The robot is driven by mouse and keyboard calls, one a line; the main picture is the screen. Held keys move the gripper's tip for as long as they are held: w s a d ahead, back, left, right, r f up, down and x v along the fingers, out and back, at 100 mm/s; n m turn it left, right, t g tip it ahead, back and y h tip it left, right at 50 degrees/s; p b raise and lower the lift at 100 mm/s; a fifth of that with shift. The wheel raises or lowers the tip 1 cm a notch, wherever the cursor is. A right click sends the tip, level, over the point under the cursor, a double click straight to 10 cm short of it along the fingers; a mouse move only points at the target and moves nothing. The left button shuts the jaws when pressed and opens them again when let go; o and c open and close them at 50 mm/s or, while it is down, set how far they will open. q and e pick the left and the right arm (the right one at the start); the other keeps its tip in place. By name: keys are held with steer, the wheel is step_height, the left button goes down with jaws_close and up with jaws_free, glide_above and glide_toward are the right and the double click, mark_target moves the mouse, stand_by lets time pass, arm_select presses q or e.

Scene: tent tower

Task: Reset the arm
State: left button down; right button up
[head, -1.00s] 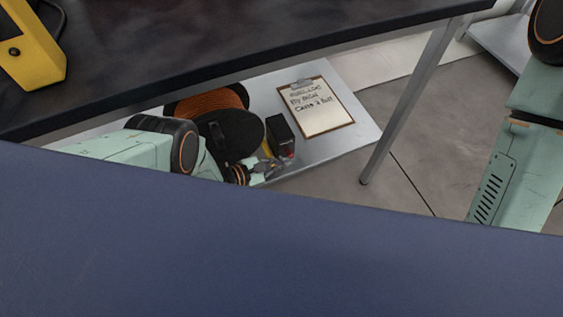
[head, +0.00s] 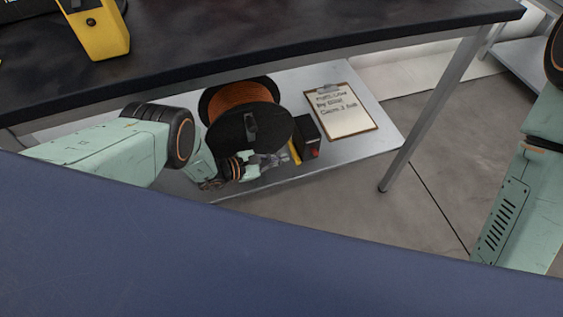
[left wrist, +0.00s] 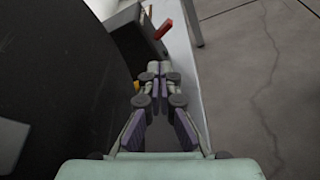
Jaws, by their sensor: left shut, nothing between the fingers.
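My left arm comes in from the left in the head view. Its gripper (head: 272,161) is over the lower shelf, in front of the black-flanged spool and left of the small black box. In the left wrist view the gripper's fingers (left wrist: 156,78) are together with nothing between them. The dark spool flange (left wrist: 50,70) fills the left of that view, close beside the gripper. My right arm shows at the right edge of the head view; its gripper is out of view.
A spool with orange line (head: 240,97), a black box (head: 307,137) with a red part and a clipboard (head: 342,112) are on the grey shelf (head: 385,125). A table leg (head: 435,110) stands right. A yellow device (head: 97,28) is on the dark tabletop (head: 250,40). Floor is clear at right.

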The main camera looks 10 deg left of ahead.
arm_select(q)
steer(key=shift+s+a+r, duration=0.25)
steer(key=shift+a, duration=0.05)
arm_select(e)
steer(key=shift+s+a, duration=0.2)
steer(key=shift+s, duration=0.15)
arm_select(q)
steer(key=shift+w+f, duration=0.15)
